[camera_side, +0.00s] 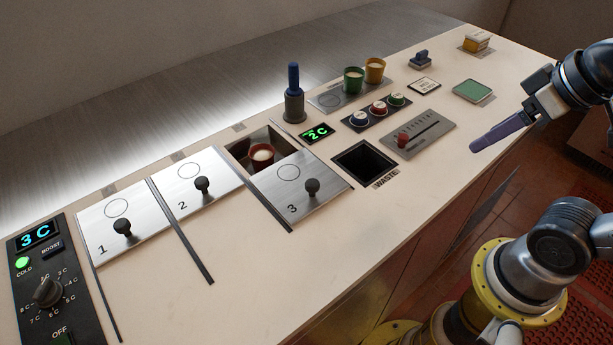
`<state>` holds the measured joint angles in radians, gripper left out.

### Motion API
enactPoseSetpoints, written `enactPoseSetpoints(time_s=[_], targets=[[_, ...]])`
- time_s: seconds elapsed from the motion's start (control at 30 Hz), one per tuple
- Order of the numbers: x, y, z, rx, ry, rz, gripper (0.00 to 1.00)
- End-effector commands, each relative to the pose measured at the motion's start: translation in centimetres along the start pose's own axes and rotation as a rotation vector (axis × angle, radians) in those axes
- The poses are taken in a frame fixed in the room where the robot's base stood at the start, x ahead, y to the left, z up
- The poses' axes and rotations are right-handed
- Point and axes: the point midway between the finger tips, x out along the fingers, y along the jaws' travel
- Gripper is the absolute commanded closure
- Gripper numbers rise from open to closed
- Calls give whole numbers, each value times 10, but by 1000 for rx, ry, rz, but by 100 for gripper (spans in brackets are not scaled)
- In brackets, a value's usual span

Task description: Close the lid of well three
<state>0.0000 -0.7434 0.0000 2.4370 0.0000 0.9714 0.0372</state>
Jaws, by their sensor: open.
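The lid of well three (325,199) is a steel plate marked 3 with a black knob (312,187). It sits toward the front, so the back part of well three (240,150) is uncovered. A red cup with pale contents (262,156) stands inside the well, just behind the lid's back edge. My gripper (474,150) is at the right, over the counter's front edge and well away from the lid. Its purple fingers overlap in this view and hold nothing that I can see.
Lids 1 (135,236) and 2 (215,172) lie flat to the left. An open waste hole (364,162) is right of lid three. A slider panel (424,133), a button panel (353,124) and a blue-topped bottle (293,95) stand behind. The front left counter is clear.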

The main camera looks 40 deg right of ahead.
Motion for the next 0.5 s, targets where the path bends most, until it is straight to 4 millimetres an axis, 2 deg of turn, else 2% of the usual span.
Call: enactPoseSetpoints(time_s=[0.1, 0.27, 0.37, 0.5], targets=[[-15, -6, -31, 5, -29, -10, 36], [-23, -25, -80, -22, -106, -32, 36], [-19, -43, -111, -56, -165, -45, 36], [-2, -77, -149, -114, -249, -59, 36]])
